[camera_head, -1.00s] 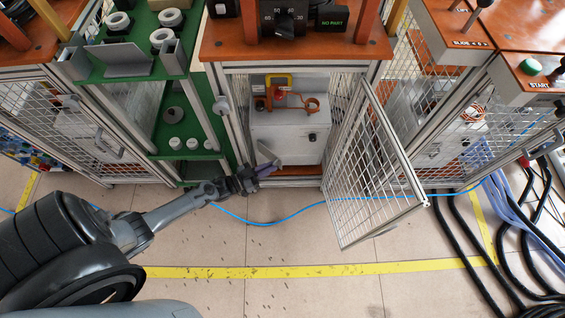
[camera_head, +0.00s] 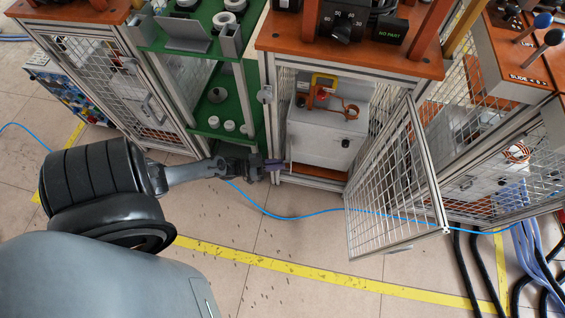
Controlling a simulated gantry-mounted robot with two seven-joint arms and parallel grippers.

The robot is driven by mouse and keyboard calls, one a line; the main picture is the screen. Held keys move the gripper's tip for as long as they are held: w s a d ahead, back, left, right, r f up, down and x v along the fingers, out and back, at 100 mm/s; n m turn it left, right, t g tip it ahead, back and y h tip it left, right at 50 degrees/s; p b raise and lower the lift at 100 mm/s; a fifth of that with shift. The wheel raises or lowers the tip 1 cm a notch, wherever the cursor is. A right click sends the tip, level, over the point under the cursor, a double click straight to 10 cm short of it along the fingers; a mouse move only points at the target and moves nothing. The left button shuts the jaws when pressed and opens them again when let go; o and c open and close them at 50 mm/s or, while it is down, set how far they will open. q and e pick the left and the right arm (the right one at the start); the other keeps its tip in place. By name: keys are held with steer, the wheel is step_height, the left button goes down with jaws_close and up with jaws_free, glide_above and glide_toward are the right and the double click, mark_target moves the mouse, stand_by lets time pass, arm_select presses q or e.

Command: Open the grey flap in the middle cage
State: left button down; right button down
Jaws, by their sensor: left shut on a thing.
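The middle cage (camera_head: 276,110) has its mesh door (camera_head: 395,195) swung open to the right. Inside stands a light grey box (camera_head: 318,135) with a small dark knob on its front. I cannot make out the grey flap as a separate part from this angle. My left gripper (camera_head: 274,165) comes in from the left, low at the cage's left front post, left of the box. My right gripper is not in view.
A green shelf unit (camera_head: 236,125) with grey ring parts stands left of the cage. Another mesh cage (camera_head: 92,75) stands further left. A blue cable (camera_head: 290,217) crosses the floor under the open door. Black hoses (camera_head: 462,265) lie at the right.

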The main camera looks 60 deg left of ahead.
arm_select(q)
steer(key=shift+a+f+y, duration=0.15)
steer(key=shift+a+y, duration=0.15)
steer(key=shift+a, duration=0.35)
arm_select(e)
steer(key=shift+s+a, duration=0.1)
arm_select(q)
steer(key=c, duration=1.6)
jaws_free()
steer(key=o, duration=0.4)
steer(key=shift+w+a+r, duration=0.2)
steer(key=shift+w+a, duration=0.2)
steer(key=shift+d+r, duration=0.1)
steer(key=shift+d, duration=0.1)
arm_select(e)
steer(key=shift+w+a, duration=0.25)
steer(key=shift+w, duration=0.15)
